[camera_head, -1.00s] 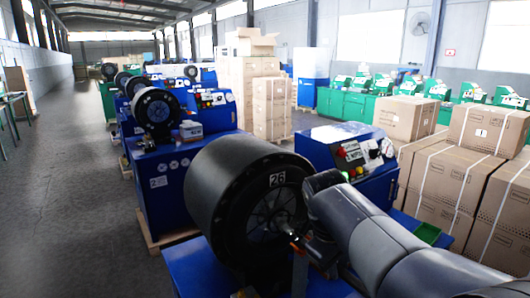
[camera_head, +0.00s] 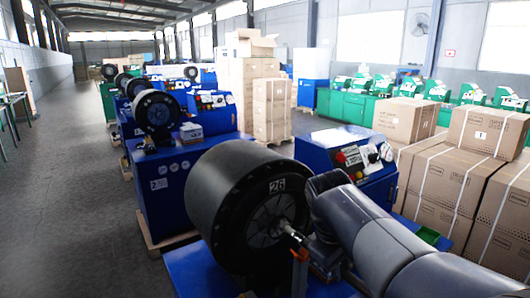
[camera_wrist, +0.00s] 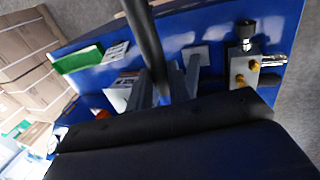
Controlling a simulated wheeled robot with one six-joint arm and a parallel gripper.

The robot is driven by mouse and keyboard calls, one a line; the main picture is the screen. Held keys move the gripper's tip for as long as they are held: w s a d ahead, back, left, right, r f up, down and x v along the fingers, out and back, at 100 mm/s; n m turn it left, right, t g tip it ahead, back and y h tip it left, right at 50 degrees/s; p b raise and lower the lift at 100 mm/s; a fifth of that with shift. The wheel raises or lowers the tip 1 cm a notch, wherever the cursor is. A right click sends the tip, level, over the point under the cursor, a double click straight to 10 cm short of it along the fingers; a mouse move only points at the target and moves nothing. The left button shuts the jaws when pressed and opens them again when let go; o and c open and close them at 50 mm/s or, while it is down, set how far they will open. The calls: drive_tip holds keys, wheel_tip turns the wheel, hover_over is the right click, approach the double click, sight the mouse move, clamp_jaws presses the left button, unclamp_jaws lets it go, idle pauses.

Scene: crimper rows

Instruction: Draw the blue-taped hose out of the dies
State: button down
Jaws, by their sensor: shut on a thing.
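A large black crimper head marked 26 (camera_head: 225,195) stands in front of me on a blue machine, its ring of dies (camera_head: 268,222) facing right. My gripper (camera_head: 312,250) is just right of the die opening. A short pale piece (camera_head: 289,229) shows between the dies and my gripper; I cannot tell whether it is hose or fitting. In the wrist view a black hose (camera_wrist: 146,38) comes down from the top edge to between the fingers of my gripper (camera_wrist: 168,84), which is shut on it.
A control box with gauges and a red button (camera_head: 345,160) stands behind the crimper. A green tray (camera_head: 428,235) lies right of it. Stacked cartons (camera_head: 460,185) fill the right side. The wrist view shows a metal fitting with brass knobs (camera_wrist: 250,65). The grey floor at left is clear.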

drive_tip(key=shift+r+p, duration=2.05)
drive_tip(key=shift+r, duration=0.4)
drive_tip(key=shift+f, duration=0.1)
